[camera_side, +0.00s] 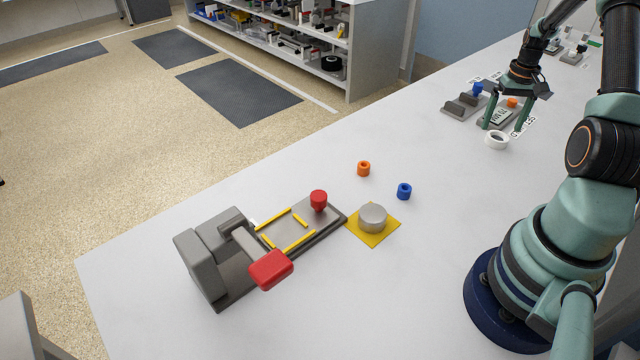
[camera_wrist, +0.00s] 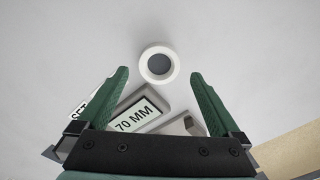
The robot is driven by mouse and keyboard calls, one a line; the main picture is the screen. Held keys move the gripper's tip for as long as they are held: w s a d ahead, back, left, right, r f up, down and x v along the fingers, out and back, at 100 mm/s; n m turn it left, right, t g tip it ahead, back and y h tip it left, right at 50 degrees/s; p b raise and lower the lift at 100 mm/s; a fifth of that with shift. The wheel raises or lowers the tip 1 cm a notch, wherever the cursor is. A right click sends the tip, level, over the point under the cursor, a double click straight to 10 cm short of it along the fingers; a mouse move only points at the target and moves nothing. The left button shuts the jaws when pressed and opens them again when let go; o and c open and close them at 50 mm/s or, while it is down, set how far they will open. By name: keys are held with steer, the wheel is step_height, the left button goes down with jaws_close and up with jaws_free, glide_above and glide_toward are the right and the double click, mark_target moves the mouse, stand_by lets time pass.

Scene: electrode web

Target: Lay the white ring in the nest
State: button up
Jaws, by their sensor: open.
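The white ring (camera_side: 497,145) lies flat on the white table at the right, in front of a small grey device. In the wrist view the white ring (camera_wrist: 144,64) shows a dark grey centre, between and slightly beyond the fingertips. My gripper (camera_side: 502,128) is open and empty, its two green fingers pointing down close to the ring; the fingers also show in the wrist view (camera_wrist: 159,74). I cannot tell its exact height. A grey base plate (camera_side: 282,232) with yellow strips around a bare area may be the nest; it is empty.
A grey press with a red handle (camera_side: 271,270) and a red knob (camera_side: 318,198) flank the strips. A grey cylinder (camera_side: 372,217) stands on a yellow square. Orange (camera_side: 364,168) and blue (camera_side: 404,191) pieces stand nearby. A display reading 70 MM (camera_wrist: 137,116) is beside the fingers.

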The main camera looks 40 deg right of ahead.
mark_target(497, 139)
step_height(497, 139, down, 3)
steer(key=shift+s+f, duration=0.1)
steer(key=shift+f, duration=0.1)
steer(key=c, duration=1.5)
steer(key=shift+r, duration=0.1)
